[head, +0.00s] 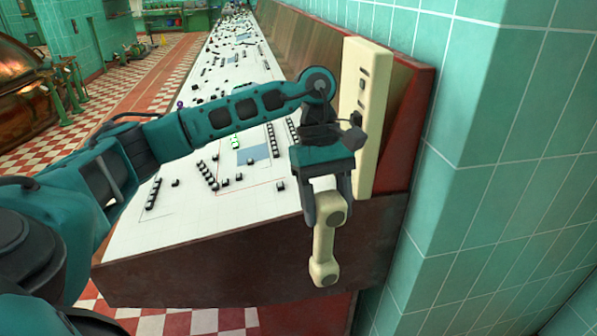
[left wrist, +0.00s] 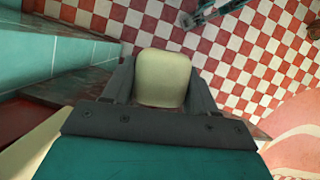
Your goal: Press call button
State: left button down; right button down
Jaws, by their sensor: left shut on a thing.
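A tall cream intercom panel (head: 376,100) stands upright against the red-brown back at the right end of the console. Small dark marks run down its face; I cannot tell which is the call button. My left gripper (head: 329,200) is shut on a cream handset (head: 323,248), in front of and below the panel. The handset hangs down past the console's front edge. In the left wrist view the handset's rounded end (left wrist: 162,78) sits between the two grey fingers. My left forearm and wrist hide part of the panel's left edge. My right gripper is not in view.
A long white console top (head: 235,215) with many small black keys runs into the distance. A teal tiled wall (head: 480,130) stands close on the right. A copper kettle (head: 25,95) is at the far left.

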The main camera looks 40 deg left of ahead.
pick_arm(q)
jog(key=f+m, duration=0.1)
jog(key=m, duration=0.1)
jog(key=a+f+m+g+y, duration=0.1)
jog(key=m, duration=0.2)
jog(key=s+f+m+g+y, duration=0.1)
jog(key=m, duration=0.1)
jog(key=shift+a+f, duration=0.25)
jog(key=shift+a, duration=0.15)
jog(key=shift+d+f+m+y, duration=0.2)
jog(key=shift+d+m+y, duration=0.1)
jog(key=shift+m, duration=0.6)
jog(key=d+m+y, duration=0.1)
jog(key=d+m, duration=0.2)
jog(key=d, duration=0.4)
jog(key=shift+d+f, duration=0.15)
jog(key=shift+d, duration=0.2)
jog(key=shift+a, duration=0.1)
